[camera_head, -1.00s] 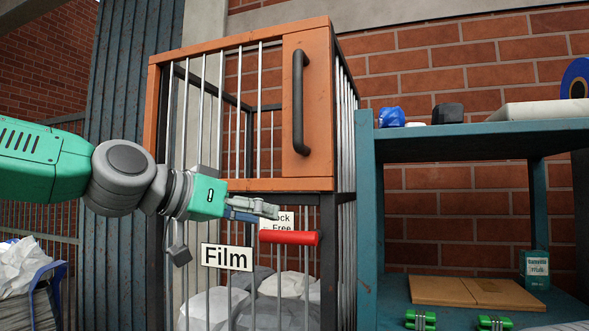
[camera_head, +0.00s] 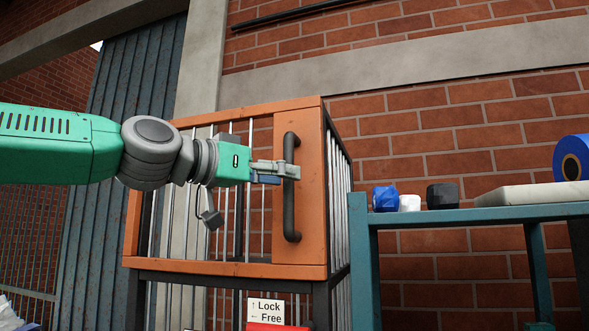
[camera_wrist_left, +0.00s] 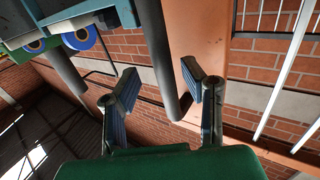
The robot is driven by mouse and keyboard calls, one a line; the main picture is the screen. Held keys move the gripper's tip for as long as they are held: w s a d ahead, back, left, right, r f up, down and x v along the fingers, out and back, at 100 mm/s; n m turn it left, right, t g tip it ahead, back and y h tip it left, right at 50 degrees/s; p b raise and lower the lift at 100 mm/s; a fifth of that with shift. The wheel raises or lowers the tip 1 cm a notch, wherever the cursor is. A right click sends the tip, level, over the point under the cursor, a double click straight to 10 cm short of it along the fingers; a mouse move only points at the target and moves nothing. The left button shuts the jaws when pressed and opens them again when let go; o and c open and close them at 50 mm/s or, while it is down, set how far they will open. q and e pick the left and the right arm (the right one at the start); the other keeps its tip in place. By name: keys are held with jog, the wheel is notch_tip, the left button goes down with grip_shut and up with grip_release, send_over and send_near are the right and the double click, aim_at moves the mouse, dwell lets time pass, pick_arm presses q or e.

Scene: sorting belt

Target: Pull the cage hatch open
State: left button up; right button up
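The cage hatch (camera_head: 300,215) is an orange-framed, barred panel on the front of the cage (camera_head: 338,160), and it looks closed. A dark vertical bar handle (camera_head: 289,218) stands on its right-hand board. My left gripper (camera_head: 288,170) is at the upper half of this handle. In the left wrist view the handle (camera_wrist_left: 157,50) passes between the fingers of my left gripper (camera_wrist_left: 161,75), which are apart with gaps on both sides. The red lever (camera_head: 275,327) shows only at the bottom edge, below the Lock/Free sign (camera_head: 265,311). My right gripper is out of view.
A teal shelf (camera_head: 470,215) stands close to the right of the cage. It bears a blue piece (camera_head: 385,198), a white piece (camera_head: 409,203), a black piece (camera_head: 442,196) and a pale slab (camera_head: 530,193). A brick wall (camera_head: 430,120) is behind.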

pick_arm(q)
jog(key=shift+p+x, duration=0.3)
jog(key=shift+x, duration=0.65)
jog(key=shift+w+a, duration=0.25)
jog(key=shift+w, duration=0.15)
jog(key=shift+a, duration=0.15)
jog(key=c, duration=0.7)
jog(key=shift+s+d, duration=0.15)
jog(key=shift+d, duration=0.25)
grip_shut()
